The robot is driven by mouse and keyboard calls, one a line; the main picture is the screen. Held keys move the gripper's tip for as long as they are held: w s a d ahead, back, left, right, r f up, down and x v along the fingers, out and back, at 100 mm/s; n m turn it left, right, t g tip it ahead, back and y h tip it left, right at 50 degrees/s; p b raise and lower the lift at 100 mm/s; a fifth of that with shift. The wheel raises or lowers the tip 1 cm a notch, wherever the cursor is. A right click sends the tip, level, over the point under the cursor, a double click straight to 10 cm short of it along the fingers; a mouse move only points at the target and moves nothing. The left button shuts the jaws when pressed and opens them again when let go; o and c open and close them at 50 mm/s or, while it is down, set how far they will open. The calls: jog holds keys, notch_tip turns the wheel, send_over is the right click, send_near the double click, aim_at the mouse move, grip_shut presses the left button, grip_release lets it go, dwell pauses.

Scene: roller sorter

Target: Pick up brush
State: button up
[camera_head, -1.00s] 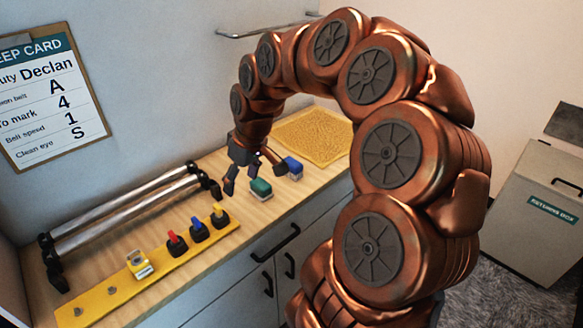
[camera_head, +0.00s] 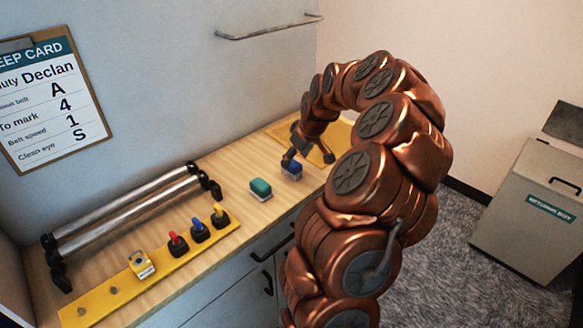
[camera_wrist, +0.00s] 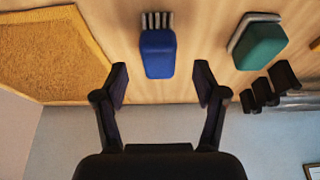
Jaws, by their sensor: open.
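The brush (camera_wrist: 158,53) has a blue body and grey bristles at one end in the wrist view. It lies on the wooden counter and shows as a small blue block in the head view (camera_head: 291,172). My gripper (camera_wrist: 160,82) is open and empty, with one finger on each side of the brush's line and the brush just beyond the fingertips. In the head view my gripper (camera_head: 308,158) is low over the counter, right at the brush, and one finger partly covers it. I cannot tell whether a finger touches it.
A green block (camera_head: 260,188) with a pale base lies left of the brush. A yellow mat (camera_head: 335,140) lies to the right. Metal rollers (camera_head: 130,212) and a yellow strip (camera_head: 100,300) with coloured switches (camera_head: 197,230) are at the left. A returns box (camera_head: 525,220) stands on the floor.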

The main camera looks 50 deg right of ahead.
aim_at(293, 162)
jog(key=shift+p+x, duration=1.1)
jog(key=shift+x, duration=1.3)
jog(key=shift+d, duration=0.1)
jog(key=c, duration=1.3)
jog(key=shift+r, duration=0.1)
jog(key=shift+w, duration=0.1)
notch_tip(293, 162, up, 10)
jog(key=b, duration=0.3)
